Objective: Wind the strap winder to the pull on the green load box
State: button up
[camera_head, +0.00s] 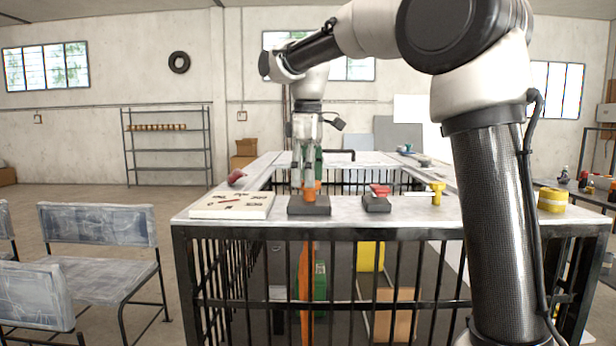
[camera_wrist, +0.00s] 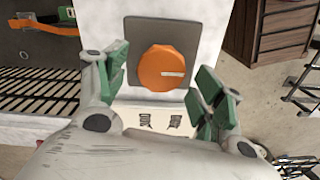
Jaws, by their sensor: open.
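The strap winder is a round orange knob (camera_wrist: 165,68) with a white mark pointing right, on a grey plate (camera_wrist: 145,28). In the head view its grey base (camera_head: 309,207) sits on the cage's front ledge, its orange knob (camera_head: 309,188) partly behind my fingers. My gripper (camera_head: 308,172) points down over it; in the wrist view my open gripper (camera_wrist: 162,78) has a green-padded finger on either side of the knob, neither visibly touching it. An orange strap (camera_head: 306,265) hangs inside the cage. The green load box (camera_head: 320,284) shows partly behind the bars and strap.
A cream card (camera_head: 232,206) with dark marks lies left of the winder. A grey block with a red top (camera_head: 378,200) and a yellow piece (camera_head: 437,192) stand right. A yellow box (camera_head: 370,256) is inside the cage. A yellow roll (camera_head: 552,200) sits at the right corner.

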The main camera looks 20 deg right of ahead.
jog(key=shift+f, duration=0.2)
jog(key=c, duration=1)
jog(key=m, duration=0.4)
jog(key=shift+d+m, duration=0.1)
jog(key=shift+m, duration=0.3)
jog(key=shift+w+m, duration=0.1)
jog(key=shift+m, duration=2.4)
jog(key=shift+r, duration=0.1)
